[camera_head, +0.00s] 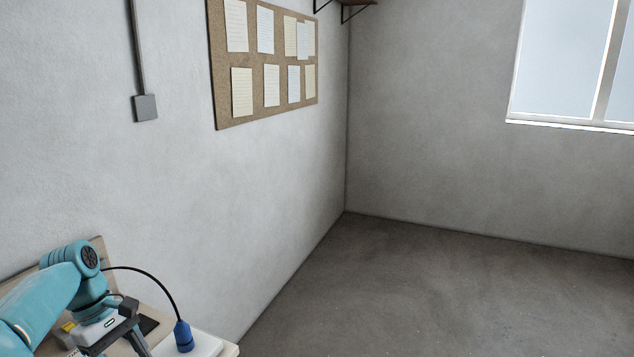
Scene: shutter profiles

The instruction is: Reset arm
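My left arm comes in from the lower left, teal with a black joint cap. My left gripper (115,342) is at the bottom edge, dark grey, over the corner of a wooden table (154,321). Its fingertips are cut off by the frame, so I cannot tell whether it is open or shut. My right gripper is not in view.
A blue plug (183,337) with a black cable (153,276) stands on a white plate (205,346) at the table's right end. A pinboard (263,54) with several papers and a grey box (145,107) are on the left wall. The floor (430,295) is clear.

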